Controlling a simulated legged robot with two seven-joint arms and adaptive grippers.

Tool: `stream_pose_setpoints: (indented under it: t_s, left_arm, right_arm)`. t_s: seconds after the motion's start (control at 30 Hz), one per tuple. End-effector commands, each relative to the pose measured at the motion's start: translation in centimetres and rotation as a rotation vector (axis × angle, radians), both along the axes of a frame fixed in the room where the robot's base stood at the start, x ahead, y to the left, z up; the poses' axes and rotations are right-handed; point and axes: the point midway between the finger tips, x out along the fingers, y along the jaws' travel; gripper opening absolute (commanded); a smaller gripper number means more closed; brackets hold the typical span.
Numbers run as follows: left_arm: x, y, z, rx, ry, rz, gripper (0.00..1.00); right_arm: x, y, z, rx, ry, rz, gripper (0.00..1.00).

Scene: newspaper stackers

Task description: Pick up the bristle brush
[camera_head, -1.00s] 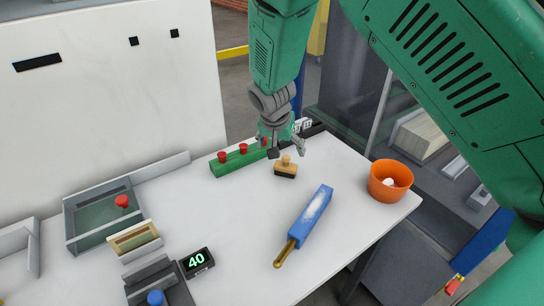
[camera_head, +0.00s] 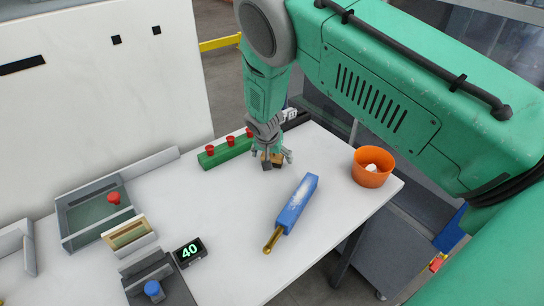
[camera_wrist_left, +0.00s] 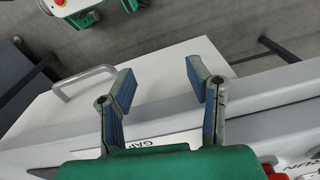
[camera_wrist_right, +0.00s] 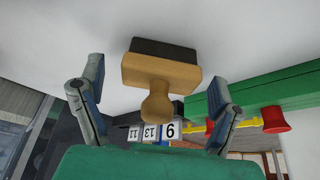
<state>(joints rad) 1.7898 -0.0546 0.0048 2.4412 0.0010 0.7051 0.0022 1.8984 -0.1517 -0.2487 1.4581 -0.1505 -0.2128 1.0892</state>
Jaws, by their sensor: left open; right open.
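The bristle brush (camera_wrist_right: 160,72), a wooden block with a round knob and a dark underside, stands on the white table. In the head view the brush (camera_head: 277,159) is partly hidden by my right gripper (camera_head: 273,162). The right gripper is open; in the right wrist view its fingers (camera_wrist_right: 155,90) are on either side of the brush, with gaps showing between them and the wood. My left gripper (camera_wrist_left: 160,90) is open and empty in the left wrist view, away from the brush; it is not in the head view.
A green strip with red knobs (camera_head: 222,152) lies left of the brush. A blue object with a brass handle (camera_head: 293,208) lies in front, and an orange bowl (camera_head: 370,176) stands at right. A grey tray (camera_head: 85,210) and a display (camera_head: 189,252) are at left.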

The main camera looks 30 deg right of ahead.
Motion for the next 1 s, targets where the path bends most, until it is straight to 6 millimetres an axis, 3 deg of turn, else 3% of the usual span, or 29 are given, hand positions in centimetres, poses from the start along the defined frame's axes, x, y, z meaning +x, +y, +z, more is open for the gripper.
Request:
stream_pose_setpoints:
  t_s: [0.3, 0.33, 0.47, 0.5, 0.83, 1.0]
  left_arm:
    - [0.0, 0.0, 0.1, 0.000, 0.000, 0.000, 0.45]
    - [0.0, 0.0, 0.1, 0.000, 0.000, 0.000, 0.45]
    - [0.0, 0.0, 0.1, 0.000, 0.000, 0.000, 0.45]
    - [0.0, 0.0, 0.1, 0.000, 0.000, 0.000, 0.45]
    - [0.0, 0.0, 0.0, 0.000, 0.000, 0.000, 0.45]
    - [0.0, 0.0, -0.5, 0.000, 0.000, 0.000, 0.45]
  right_arm:
    - [0.1, -0.2, -0.8, 0.000, -0.001, 0.000, 0.84]
    - [0.1, -0.2, -0.8, 0.000, -0.001, 0.000, 0.81]
    - [0.2, -0.2, -0.8, -0.001, -0.001, 0.000, 0.35]
    - [0.2, -0.2, -0.8, -0.001, -0.001, 0.000, 0.29]
    - [0.2, -0.2, -0.4, -0.001, -0.002, -0.001, 0.29]
    - [0.3, -0.2, 2.1, 0.000, -0.006, -0.003, 0.29]
